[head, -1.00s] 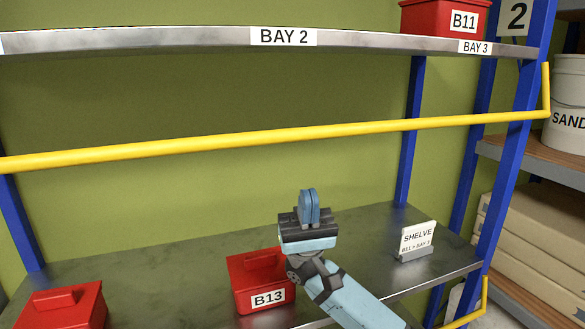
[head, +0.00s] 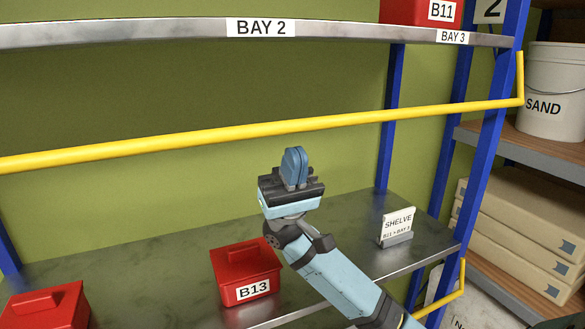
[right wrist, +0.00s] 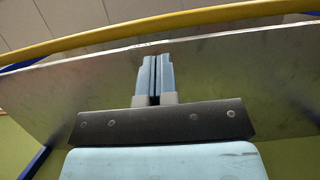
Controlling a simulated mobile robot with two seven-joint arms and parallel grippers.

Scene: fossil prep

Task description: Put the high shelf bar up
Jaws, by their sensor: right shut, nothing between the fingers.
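The yellow high shelf bar (head: 255,133) runs across the front of the rack, below the upper shelf (head: 150,30). Its right end bends upward at the blue right post. My right gripper (head: 294,165) is shut and empty, fingers pointing up, below the bar and apart from it in the head view. In the right wrist view the shut fingers (right wrist: 155,75) point toward the underside of a shelf (right wrist: 220,80), with the yellow bar (right wrist: 190,24) beyond them across the top. My left gripper is not in view.
Red box B13 (head: 245,275) and another red box (head: 45,308) are on the lower shelf, with a SHELVE sign (head: 397,228). Red box B11 (head: 400,12) sits on the upper shelf. Another yellow bar (head: 445,300) shows lower right. A SAND bucket (head: 555,90) stands right.

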